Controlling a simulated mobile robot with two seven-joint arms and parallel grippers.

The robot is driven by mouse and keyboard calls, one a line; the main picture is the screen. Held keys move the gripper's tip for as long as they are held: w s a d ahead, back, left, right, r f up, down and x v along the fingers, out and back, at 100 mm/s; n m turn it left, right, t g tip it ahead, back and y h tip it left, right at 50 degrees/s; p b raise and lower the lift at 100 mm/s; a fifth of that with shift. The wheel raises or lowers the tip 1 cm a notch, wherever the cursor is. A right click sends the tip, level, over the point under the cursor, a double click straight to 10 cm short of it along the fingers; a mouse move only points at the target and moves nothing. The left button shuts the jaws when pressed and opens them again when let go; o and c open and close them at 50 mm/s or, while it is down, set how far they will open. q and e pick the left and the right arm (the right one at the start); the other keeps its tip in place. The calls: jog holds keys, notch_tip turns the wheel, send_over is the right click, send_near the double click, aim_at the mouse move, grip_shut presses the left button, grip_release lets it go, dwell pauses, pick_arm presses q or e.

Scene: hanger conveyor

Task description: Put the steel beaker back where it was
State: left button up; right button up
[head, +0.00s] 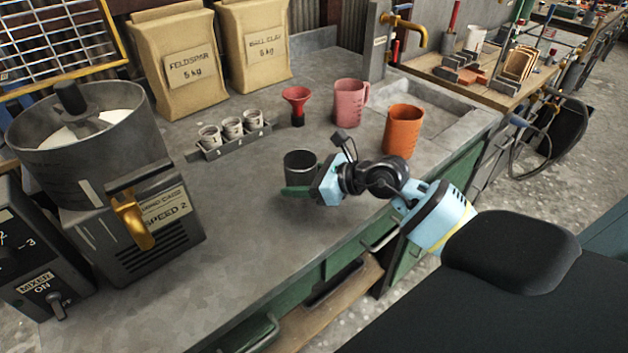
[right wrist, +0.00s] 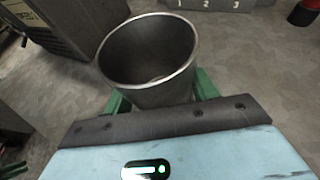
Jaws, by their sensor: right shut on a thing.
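The steel beaker (head: 301,168) is a plain grey metal cup on or just above the grey worktop, in the middle of the head view. My right gripper (head: 297,190) is shut on it, with green fingers on either side. In the right wrist view the beaker (right wrist: 150,62) stands between the green fingers of my right gripper (right wrist: 160,98), its mouth open towards the camera and nothing clearly seen inside. I cannot tell whether its base touches the worktop. My left gripper is not in view.
A rack (head: 233,143) of small cups stands behind the beaker, with a red funnel (head: 296,100) beside it. A pink jug (head: 348,103) and an orange jug (head: 403,131) stand to the right, near the sink (head: 436,103). A mixer (head: 100,150) fills the left. The worktop before the beaker is clear.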

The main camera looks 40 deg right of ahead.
jog(key=d, duration=0.1)
jog(key=w+d, duration=0.1)
jog(key=d, duration=0.3)
jog(key=shift+w+f, duration=0.25)
jog(key=shift+w, duration=0.1)
jog(key=shift+f, duration=1.75)
jog(key=shift+f+b, duration=0.1)
jog(key=shift+b, duration=0.2)
jog(key=o, duration=1.2)
jog(key=shift+c, duration=0.2)
jog(key=v, duration=1.2)
jog(key=shift+b, duration=0.3)
